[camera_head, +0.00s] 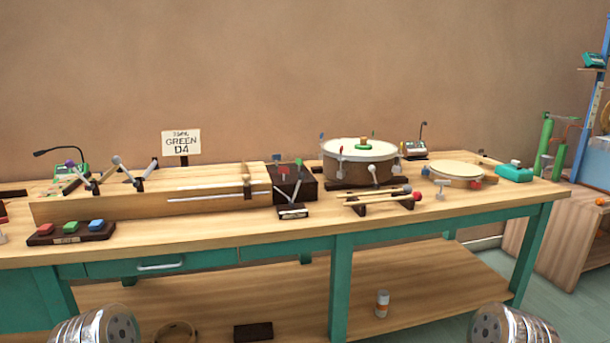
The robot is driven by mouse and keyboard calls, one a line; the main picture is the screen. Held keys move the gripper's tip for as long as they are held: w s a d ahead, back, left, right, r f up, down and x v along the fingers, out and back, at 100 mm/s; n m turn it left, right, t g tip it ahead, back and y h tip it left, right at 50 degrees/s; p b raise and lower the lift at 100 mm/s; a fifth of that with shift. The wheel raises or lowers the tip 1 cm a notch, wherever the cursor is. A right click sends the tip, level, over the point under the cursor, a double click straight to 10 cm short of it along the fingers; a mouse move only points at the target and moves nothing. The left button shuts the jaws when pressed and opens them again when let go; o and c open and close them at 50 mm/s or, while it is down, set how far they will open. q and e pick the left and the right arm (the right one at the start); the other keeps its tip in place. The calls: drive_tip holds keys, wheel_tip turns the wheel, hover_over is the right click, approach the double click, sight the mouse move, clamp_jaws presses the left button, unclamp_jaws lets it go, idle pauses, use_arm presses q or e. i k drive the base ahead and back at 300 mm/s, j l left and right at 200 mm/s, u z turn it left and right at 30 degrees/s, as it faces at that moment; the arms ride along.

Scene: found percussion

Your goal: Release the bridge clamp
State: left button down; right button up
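A long wooden box (150,205) lies on the left half of the workbench, with pale strips or strings along its top. A small upright piece (247,184) stands near its right end and may be the bridge with its clamp; it is too small to tell whether the clamp is closed. Several levers or mallets with round heads, one grey-headed (118,163), stand over the left end. Two rounded metal parts of my arms show at the bottom left and bottom right corners, well in front of the bench. No gripper fingers are visible.
A sign (181,142) reading "GREEN D4" stands behind the box. A block with colored buttons (70,232) sits in front. A drum (360,161), mallets (382,199) and a shallow round drum (455,170) stand to the right. The bench's front edge (240,234) is mostly clear.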

sight(301, 177)
drive_tip(key=i+l+u, duration=0.1)
drive_tip(key=i+l, duration=0.15)
drive_tip(key=i+l+u, duration=0.1)
drive_tip(key=l, duration=0.35)
drive_tip(key=i+l+u, duration=0.1)
drive_tip(key=i+l, duration=0.2)
drive_tip(key=i+l+u, duration=0.15)
drive_tip(key=l, duration=0.3)
